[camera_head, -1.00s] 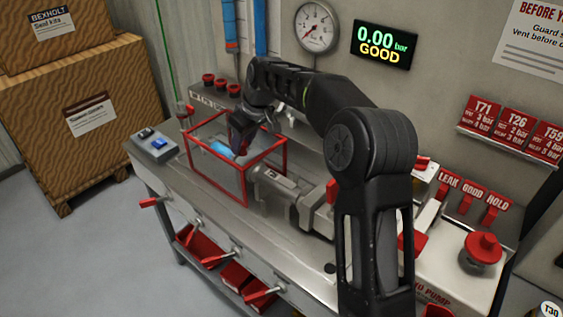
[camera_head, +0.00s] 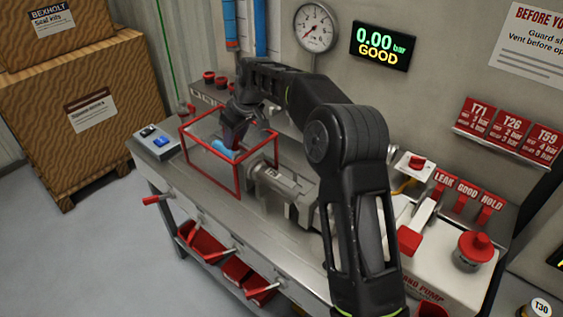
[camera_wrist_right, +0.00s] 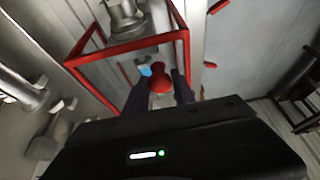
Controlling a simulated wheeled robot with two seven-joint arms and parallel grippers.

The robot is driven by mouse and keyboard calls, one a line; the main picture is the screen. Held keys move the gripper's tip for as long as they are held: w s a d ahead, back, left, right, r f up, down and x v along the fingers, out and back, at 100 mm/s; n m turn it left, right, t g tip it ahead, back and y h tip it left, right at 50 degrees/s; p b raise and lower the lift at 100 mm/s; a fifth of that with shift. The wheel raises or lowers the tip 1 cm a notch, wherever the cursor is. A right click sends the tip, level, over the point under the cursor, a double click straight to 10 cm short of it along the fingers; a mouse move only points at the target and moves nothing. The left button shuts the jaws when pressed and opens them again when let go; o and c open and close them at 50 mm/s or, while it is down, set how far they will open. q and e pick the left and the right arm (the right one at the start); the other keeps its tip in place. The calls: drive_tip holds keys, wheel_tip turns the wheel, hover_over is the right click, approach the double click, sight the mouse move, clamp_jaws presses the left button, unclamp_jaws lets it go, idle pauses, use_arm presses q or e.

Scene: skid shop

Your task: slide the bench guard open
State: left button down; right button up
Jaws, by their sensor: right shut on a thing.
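The bench guard is a clear box with a red frame (camera_head: 239,180) on the metal bench, left of a grey clamp-like fixture (camera_head: 287,183). It also shows in the right wrist view, its red frame (camera_wrist_right: 115,47) around a metal fitting. My right gripper (camera_head: 233,146) reaches to the guard from above. In the right wrist view my right gripper's fingers (camera_wrist_right: 161,88) are closed on either side of a red knob (camera_wrist_right: 160,77), which seems to be the guard's handle. A blue part (camera_head: 222,149) shows by the fingers. My left gripper is not in view.
A blue-grey switch box (camera_head: 157,143) stands left of the guard. Behind are a pressure gauge (camera_head: 317,27) and a display (camera_head: 382,45) reading 0.00 bar GOOD. A red-knobbed pump (camera_head: 474,248) is at right. Red-handled levers (camera_head: 205,225) stick out in front.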

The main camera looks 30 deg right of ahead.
sight(218, 138)
drive_tip(key=shift+w+a+r+p, duration=0.2)
drive_tip(key=shift+w+a+p, duration=0.05)
drive_tip(key=shift+w+p, duration=0.55)
drive_tip(key=shift+w+a+f, duration=0.15)
drive_tip(key=shift+w+f, duration=0.05)
drive_tip(key=shift+w, duration=0.3)
drive_tip(key=shift+w+a, duration=0.1)
drive_tip(key=shift+w, duration=0.4)
drive_tip(key=shift+w+a+r, duration=0.1)
drive_tip(key=shift+w+a, duration=0.1)
drive_tip(key=shift+w, duration=0.3)
drive_tip(key=shift+w+a, duration=0.15)
drive_tip(key=shift+w, duration=0.35)
drive_tip(key=o, duration=1)
